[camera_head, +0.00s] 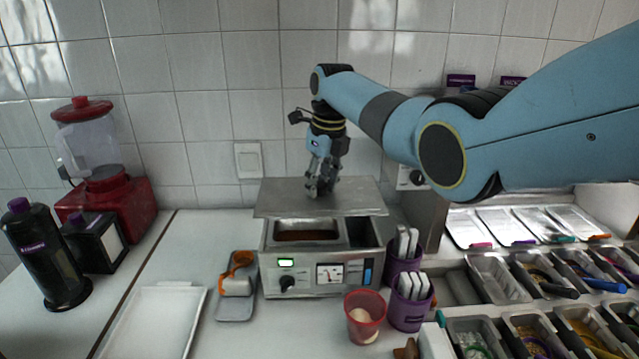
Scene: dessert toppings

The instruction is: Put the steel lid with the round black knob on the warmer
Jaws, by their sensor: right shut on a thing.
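The warmer (313,280) is a steel box on the counter with a dial, a gauge and a green-lit display. Its open top shows a brown-filled well and a second well beside it. The flat steel lid (280,199) is held level over the back of the warmer, covering the rear of its top from view. My right gripper (318,190) points down at the middle of the lid and is shut on its knob, which the fingers hide. I cannot tell whether the lid touches the warmer. My left gripper is not in view.
Purple cups (409,312) of white-handled items and a red cup (365,316) stand close to the warmer's right front. A grey tray (236,305) with an orange-handled item is at its left. Topping bins (497,279) fill the right. A white tray (155,322) lies front left.

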